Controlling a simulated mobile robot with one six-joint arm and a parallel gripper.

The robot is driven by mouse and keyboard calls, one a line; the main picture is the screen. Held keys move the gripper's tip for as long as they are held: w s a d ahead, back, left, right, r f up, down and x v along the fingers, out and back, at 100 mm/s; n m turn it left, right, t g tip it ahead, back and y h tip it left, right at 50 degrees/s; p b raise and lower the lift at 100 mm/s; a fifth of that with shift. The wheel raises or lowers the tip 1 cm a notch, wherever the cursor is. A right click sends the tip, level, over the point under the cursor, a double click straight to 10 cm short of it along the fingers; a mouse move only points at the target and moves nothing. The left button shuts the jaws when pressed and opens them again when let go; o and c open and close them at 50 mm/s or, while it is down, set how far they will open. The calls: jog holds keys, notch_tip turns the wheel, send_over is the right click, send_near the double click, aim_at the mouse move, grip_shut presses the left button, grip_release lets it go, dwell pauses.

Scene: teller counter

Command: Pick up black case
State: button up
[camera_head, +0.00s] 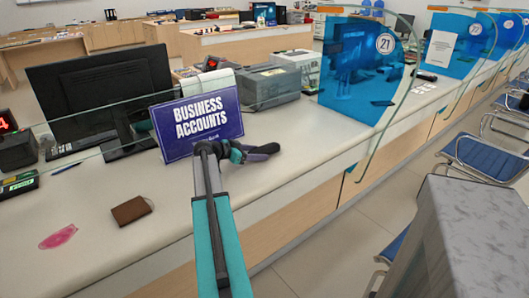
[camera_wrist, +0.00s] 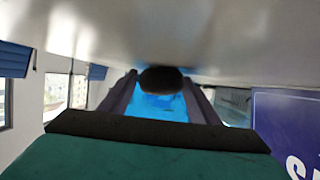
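The black case (camera_head: 262,149) is a small, dark, rounded, elongated thing at the end of my arm, in front of the Business Accounts sign in the head view. My gripper (camera_wrist: 160,82) has its two fingers on either side of it. In the wrist view the black case (camera_wrist: 161,77) shows end-on as a dark oval filling the space between the fingertips. The gripper looks shut on it. The case appears held off the counter, near its front edge; the exact height is hard to tell.
The blue Business Accounts sign (camera_head: 197,121) stands close behind my gripper. A brown wallet (camera_head: 131,210) and a pink item (camera_head: 58,237) lie on the counter (camera_head: 95,205) at left. A monitor (camera_head: 98,90), a printer (camera_head: 269,85) and glass screens stand around. Blue chairs (camera_head: 485,158) are at right.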

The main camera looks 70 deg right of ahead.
aim_at(265, 146)
jog(key=c, duration=0.7)
jog(key=shift+r, duration=0.2)
jog(key=shift+r, duration=1.4)
jog(key=shift+s+a+r+b, duration=0.15)
jog(key=shift+a+r+b, duration=0.05)
jog(key=shift+b, duration=0.1)
jog(key=s+a, duration=0.3)
jog(key=a, duration=0.1)
jog(key=s+a+r+b, duration=0.1)
jog(key=s+a, duration=0.2)
jog(key=a, duration=0.1)
jog(key=s+a, duration=0.3)
jog(key=a, duration=0.1)
jog(key=shift+s+r+b, duration=0.2)
jog(key=shift+s+b, duration=0.1)
jog(key=shift+s, duration=0.05)
